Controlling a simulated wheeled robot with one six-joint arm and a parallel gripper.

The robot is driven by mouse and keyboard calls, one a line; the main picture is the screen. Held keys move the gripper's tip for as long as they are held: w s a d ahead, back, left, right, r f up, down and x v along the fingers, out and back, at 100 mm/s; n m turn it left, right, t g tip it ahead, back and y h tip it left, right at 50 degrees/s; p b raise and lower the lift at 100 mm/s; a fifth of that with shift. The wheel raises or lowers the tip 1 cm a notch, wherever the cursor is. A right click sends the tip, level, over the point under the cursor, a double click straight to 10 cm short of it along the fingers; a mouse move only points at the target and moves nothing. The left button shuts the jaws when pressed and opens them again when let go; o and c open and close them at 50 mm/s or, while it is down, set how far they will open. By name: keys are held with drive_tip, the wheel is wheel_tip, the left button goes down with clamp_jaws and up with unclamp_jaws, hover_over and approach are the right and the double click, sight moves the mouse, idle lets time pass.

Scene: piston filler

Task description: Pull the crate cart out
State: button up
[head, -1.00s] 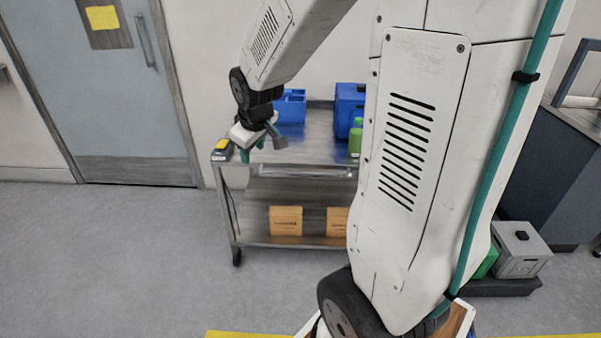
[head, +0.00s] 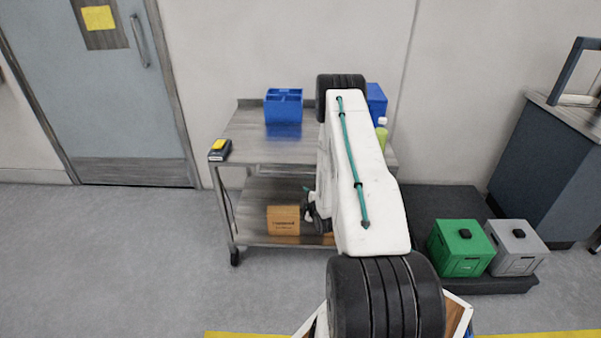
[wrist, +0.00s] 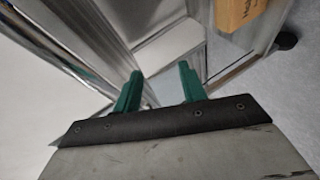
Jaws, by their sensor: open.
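A low black cart (head: 430,205) with a green crate (head: 461,247) and a grey crate (head: 517,247) on it stands at the right in the head view. A steel two-shelf trolley (head: 247,152) stands left of it. My gripper (wrist: 160,88) is open and empty in the wrist view, its two green fingers apart. Bright metal rails and a cardboard box (wrist: 238,12) show beyond the fingers. In the head view my gripper is mostly hidden beside my arm, low in front of the trolley. I cannot tell whether it touches the trolley.
A blue caddy (head: 284,106), a blue box (head: 376,103), a green bottle (head: 382,133) and a yellow-black device (head: 219,150) are on the trolley top. A cardboard box (head: 283,220) is on its lower shelf. A dark bench (head: 545,165) stands right. Floor at left is clear.

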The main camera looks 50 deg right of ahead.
sight(304, 174)
wheel_tip(304, 174, up, 6)
drive_tip(key=n+t+h, duration=0.2)
drive_tip(key=n+t, duration=0.2)
drive_tip(key=t, duration=0.1)
drive_tip(key=x, duration=0.7)
drive_tip(key=shift+w+d, duration=0.25)
drive_tip(key=shift+d, duration=0.1)
drive_tip(key=shift+r, duration=0.15)
clamp_jaws()
drive_tip(key=shift+s, duration=0.1)
